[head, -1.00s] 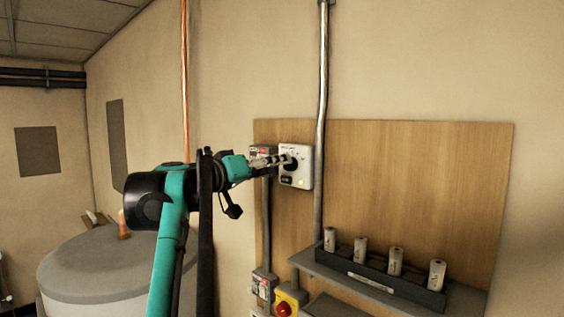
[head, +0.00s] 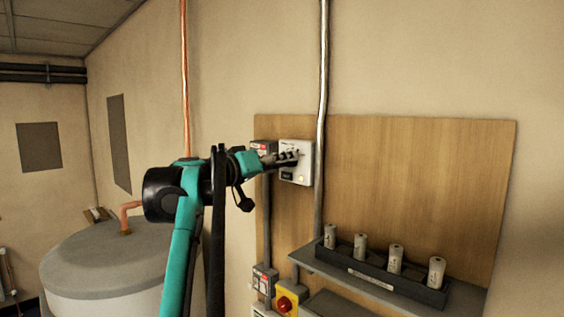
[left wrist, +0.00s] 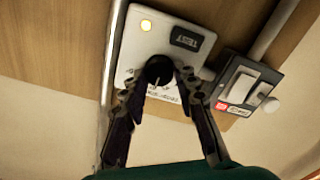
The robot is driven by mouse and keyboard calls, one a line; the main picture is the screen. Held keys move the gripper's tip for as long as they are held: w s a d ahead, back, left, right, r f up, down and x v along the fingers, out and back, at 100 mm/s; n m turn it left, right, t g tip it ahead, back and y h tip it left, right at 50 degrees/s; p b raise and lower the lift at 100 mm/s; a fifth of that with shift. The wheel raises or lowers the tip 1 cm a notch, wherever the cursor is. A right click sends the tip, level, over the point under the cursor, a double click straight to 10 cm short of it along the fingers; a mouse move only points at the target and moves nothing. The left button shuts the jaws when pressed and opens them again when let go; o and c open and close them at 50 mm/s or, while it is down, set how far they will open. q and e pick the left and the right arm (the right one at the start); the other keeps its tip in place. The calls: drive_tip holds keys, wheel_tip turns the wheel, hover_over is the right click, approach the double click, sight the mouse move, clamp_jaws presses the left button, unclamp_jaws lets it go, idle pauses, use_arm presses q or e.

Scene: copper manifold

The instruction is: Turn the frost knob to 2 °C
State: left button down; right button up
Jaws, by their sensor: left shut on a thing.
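The frost knob (left wrist: 158,70) is a round black dial with a pale pointer line, on a white control box (left wrist: 140,45). The box also shows on the wooden board in the head view (head: 306,168). My left gripper (left wrist: 160,82) is shut on the knob, with one finger on each side of it. In the head view the left gripper (head: 289,157) reaches the box from the left and hides most of the knob. A small dark display (left wrist: 186,40) is on the box, too small to read surely. The scale marks are partly hidden by the fingers. My right gripper is not in view.
A grey switch box (left wrist: 242,85) is close beside the control box. A metal conduit (head: 322,100) runs vertically just right of the box. Below are a shelf with several pale cylinders (head: 396,258) and a red button on yellow (head: 285,303).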

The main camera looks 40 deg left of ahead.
use_arm(q)
drive_tip(key=shift+n, duration=0.3)
drive_tip(key=n+p, duration=0.3)
drive_tip(key=n, duration=0.8)
drive_tip(key=shift+f, duration=0.1)
idle(0.3)
drive_tip(key=c, duration=1.2)
unclamp_jaws()
drive_tip(key=shift+w+a, duration=0.1)
drive_tip(key=shift+o, duration=0.2)
